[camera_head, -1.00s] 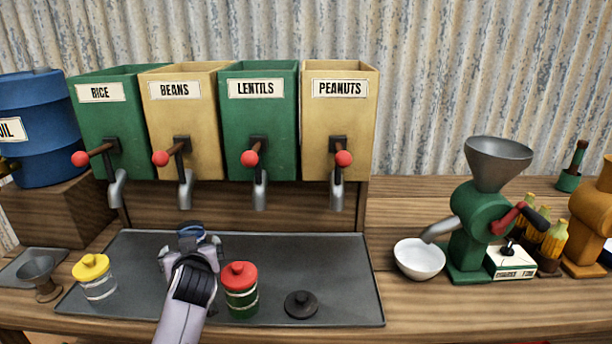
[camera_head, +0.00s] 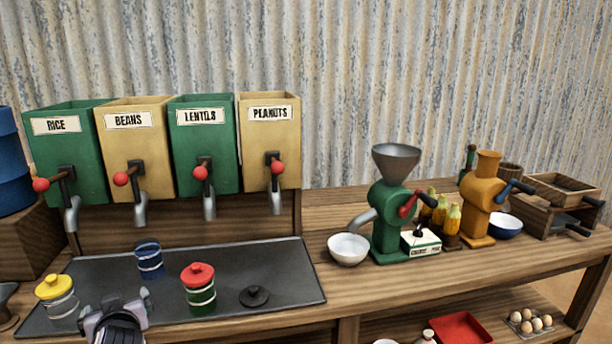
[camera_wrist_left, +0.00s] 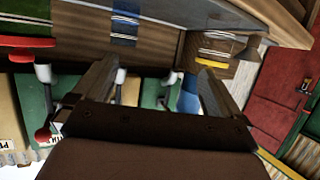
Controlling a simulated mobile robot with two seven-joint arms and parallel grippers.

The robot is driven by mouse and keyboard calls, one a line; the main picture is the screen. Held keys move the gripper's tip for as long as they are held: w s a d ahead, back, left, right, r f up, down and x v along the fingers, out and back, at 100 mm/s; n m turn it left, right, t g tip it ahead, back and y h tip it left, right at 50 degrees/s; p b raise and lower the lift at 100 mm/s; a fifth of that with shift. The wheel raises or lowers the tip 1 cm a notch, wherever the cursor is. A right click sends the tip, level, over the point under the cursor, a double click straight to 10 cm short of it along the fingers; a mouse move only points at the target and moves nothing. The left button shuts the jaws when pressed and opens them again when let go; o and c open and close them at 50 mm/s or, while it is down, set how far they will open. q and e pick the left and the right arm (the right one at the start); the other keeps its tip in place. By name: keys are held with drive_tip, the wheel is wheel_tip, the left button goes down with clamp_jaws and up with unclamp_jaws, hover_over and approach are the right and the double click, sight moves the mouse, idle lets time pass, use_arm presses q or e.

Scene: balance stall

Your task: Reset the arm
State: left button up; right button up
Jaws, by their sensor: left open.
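My left gripper (camera_head: 115,304) is at the bottom left of the head view, in front of the dark tray (camera_head: 285,285) and nearer to me than the jars. Its two fingers (camera_wrist_left: 155,90) are spread with nothing between them in the left wrist view. A blue-banded jar (camera_head: 149,260) stands on the tray beyond the gripper, apart from it; it also shows in the left wrist view (camera_wrist_left: 125,27). A red-lidded jar (camera_head: 200,288) stands to the right of the gripper, and a yellow-lidded jar (camera_head: 56,295) to the left. My right gripper is not in view.
Dispensers for rice (camera_head: 70,150), beans, lentils and peanuts stand behind the tray. A black lid (camera_head: 254,296) lies on the tray. A white bowl (camera_head: 348,249), a green grinder (camera_head: 390,215) and an orange grinder (camera_head: 482,205) stand on the right. The counter's front right is clear.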

use_arm(q)
drive_tip(key=s+d+f+m+h, duration=0.3)
drive_tip(key=s+d+f+m, duration=0.15)
drive_tip(key=f, duration=0.45)
drive_tip(key=s+d+f+m+h, duration=0.1)
drive_tip(key=s+d+f+h, duration=0.1)
drive_tip(key=s+d+f, duration=0.2)
drive_tip(key=s+d+f+m+h, duration=0.2)
drive_tip(key=s+d+f, duration=0.2)
drive_tip(key=s, duration=0.7)
drive_tip(key=s+d+f+m+h, duration=0.2)
drive_tip(key=s+d+f+h, duration=0.1)
drive_tip(key=s, duration=0.4)
drive_tip(key=shift+s+d+f+g, duration=0.25)
drive_tip(key=shift+d+f+g, duration=0.15)
drive_tip(key=shift+d+f, duration=0.15)
